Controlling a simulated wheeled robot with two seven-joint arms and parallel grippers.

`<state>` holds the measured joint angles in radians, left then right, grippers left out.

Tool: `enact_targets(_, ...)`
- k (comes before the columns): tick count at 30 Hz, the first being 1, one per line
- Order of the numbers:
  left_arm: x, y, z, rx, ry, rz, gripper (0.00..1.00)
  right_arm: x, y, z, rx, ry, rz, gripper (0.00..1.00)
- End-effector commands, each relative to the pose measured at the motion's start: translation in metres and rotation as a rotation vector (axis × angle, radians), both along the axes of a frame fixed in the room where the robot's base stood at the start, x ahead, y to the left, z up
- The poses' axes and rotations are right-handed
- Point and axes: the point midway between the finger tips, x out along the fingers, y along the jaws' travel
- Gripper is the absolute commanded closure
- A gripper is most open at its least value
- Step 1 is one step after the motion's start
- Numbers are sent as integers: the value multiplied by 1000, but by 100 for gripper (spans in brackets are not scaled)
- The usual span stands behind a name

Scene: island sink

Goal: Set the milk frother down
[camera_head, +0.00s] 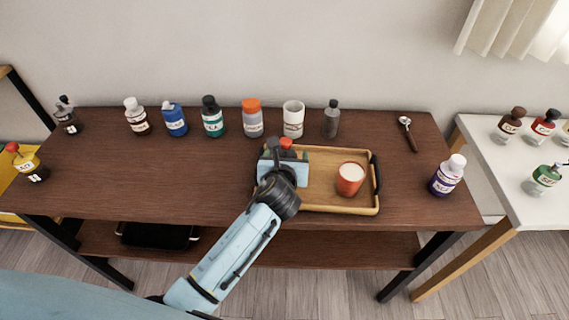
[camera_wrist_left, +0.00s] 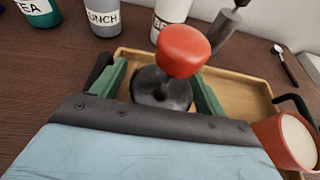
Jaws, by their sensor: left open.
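A thing with a rounded red knob and a black round base, apparently the milk frother (camera_wrist_left: 183,50), stands in the left part of the wooden tray (camera_head: 335,209). Only its red top (camera_head: 286,143) shows in the head view, just beyond my left gripper (camera_head: 283,163). In the left wrist view my left gripper (camera_wrist_left: 160,86) is open, with one green finger on each side of the black base. Whether either finger touches it, I cannot tell. My right gripper is in neither view.
A red cup (camera_head: 350,179) with pale contents stands in the tray's right part. Several bottles and a white cup (camera_head: 293,118) line the table's back. The table's left-centre is clear.

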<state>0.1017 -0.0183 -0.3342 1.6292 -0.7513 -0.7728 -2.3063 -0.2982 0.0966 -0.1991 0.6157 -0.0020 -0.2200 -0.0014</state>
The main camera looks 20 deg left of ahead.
Motion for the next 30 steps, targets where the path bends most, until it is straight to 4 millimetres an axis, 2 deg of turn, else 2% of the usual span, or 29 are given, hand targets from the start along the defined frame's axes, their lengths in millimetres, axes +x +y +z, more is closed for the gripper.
enact_targets(5, -29, -6, 12, -1, 4, -2, 26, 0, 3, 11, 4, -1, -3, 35)
enact_targets(12, -76, -16, 32, 0, 4, -1, 26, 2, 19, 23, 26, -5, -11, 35)
enact_targets(16, -94, -20, 39, 0, 3, -1, 26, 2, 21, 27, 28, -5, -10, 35)
enact_targets(21, -106, -23, 44, 0, 2, 1, 26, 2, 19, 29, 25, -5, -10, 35)
enact_targets(30, -107, -23, 44, 0, 2, 1, 26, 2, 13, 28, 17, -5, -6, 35)
